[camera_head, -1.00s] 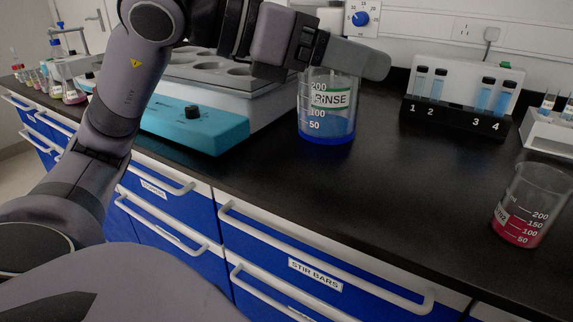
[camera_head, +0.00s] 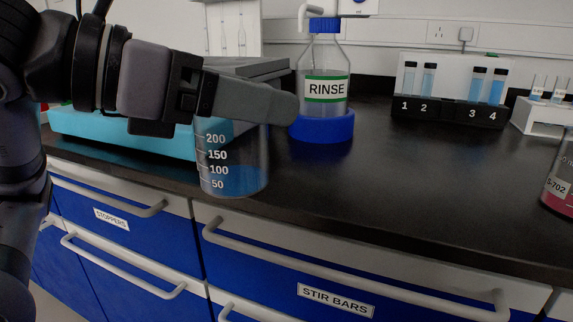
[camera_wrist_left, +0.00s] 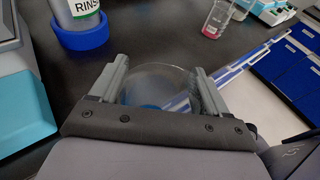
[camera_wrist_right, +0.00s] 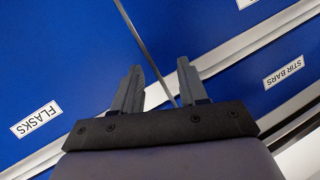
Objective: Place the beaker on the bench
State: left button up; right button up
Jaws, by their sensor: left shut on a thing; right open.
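The clear beaker (camera_head: 233,172) holds blue liquid and has white marks. It is upright in my left gripper (camera_head: 245,98), whose fingers are shut on its upper part. In the head view it shows at the bench's front edge, left of the rinse bottle. I cannot tell whether its base touches the black bench (camera_head: 400,180). In the left wrist view the beaker (camera_wrist_left: 158,88) is between the two fingers (camera_wrist_left: 160,70). My right gripper (camera_wrist_right: 159,68) is open and empty before blue drawer fronts; the head view does not show it.
The rinse bottle (camera_head: 325,90) stands in a blue ring behind the beaker. A turquoise-fronted device (camera_head: 120,132) is at the left. A numbered vial rack (camera_head: 450,108) is at the back. Another beaker with red liquid (camera_head: 560,185) is at the right edge. The middle of the bench is clear.

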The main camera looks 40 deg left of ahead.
pick_arm(q)
jog(key=shift+w+a+f, duration=0.1)
jog(key=shift+a, duration=0.05)
jog(key=w+a+f+p, duration=0.1)
jog(key=w+p, duration=0.3)
jog(key=w, duration=0.1)
jog(key=w+a+f+p, duration=0.1)
jog(key=w+p, duration=0.4)
jog(key=w, duration=0.1)
jog(key=w+a+p, duration=0.2)
jog(key=w+p, duration=0.3)
jog(key=w, duration=0.1)
jog(key=shift+w+f, duration=0.1)
jog(key=shift+f, duration=0.65)
pick_arm(e)
jog(key=s+d+g+h, duration=0.1)
jog(key=s+d+h, duration=0.3)
jog(key=d, duration=0.5)
jog(key=shift+d+f+g+h, duration=0.15)
jog(key=shift+d+g+h, duration=0.15)
jog(key=shift+h, duration=0.1)
jog(key=shift+a, duration=0.1)
